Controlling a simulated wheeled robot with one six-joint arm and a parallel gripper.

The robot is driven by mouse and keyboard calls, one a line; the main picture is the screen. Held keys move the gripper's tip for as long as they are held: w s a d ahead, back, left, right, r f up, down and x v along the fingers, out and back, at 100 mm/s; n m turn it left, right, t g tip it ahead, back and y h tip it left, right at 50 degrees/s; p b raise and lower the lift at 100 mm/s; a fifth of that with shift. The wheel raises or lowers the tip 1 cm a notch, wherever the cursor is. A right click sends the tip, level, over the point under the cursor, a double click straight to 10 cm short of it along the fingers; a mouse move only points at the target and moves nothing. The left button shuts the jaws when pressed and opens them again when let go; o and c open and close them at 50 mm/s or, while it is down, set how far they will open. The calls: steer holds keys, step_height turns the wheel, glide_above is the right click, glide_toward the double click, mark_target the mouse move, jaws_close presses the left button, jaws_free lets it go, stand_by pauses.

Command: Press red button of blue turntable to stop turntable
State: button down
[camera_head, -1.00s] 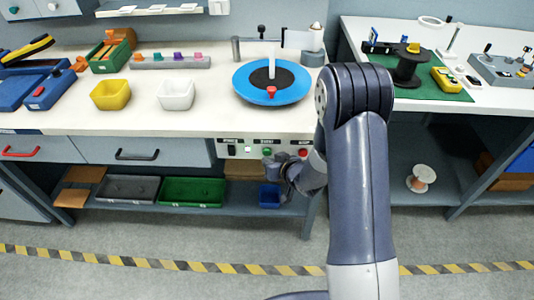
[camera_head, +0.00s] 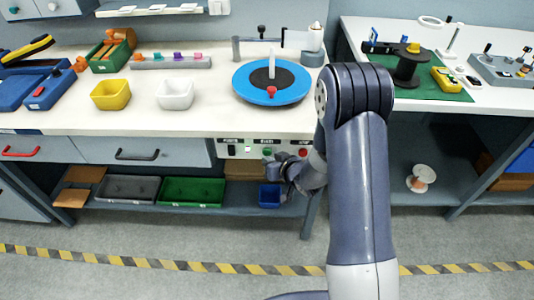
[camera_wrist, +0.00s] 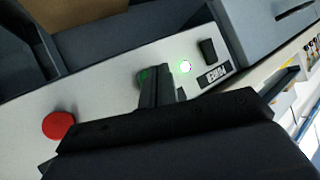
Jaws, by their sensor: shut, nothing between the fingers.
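The blue turntable (camera_head: 297,92) with a black centre and a white bar sits on the bench in the head view. A control panel (camera_head: 283,144) is on the bench front below it. Its red button (camera_head: 303,152) is right of the green button (camera_head: 267,152). In the wrist view the red button (camera_wrist: 59,125) is at the lower left, clear of my fingers. My gripper (camera_wrist: 155,72) is shut and empty, its tips in front of the green button (camera_wrist: 143,78), which they partly hide. I cannot tell whether they touch it. In the head view my gripper (camera_head: 270,167) is just below the panel.
A lit indicator (camera_wrist: 185,66) and a black switch (camera_wrist: 208,50) are beside the green button in the wrist view. A shelf under the bench holds a blue bin (camera_head: 269,195) and a green tray (camera_head: 193,191). The striped floor in front is clear.

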steer(key=shift+w, duration=0.4)
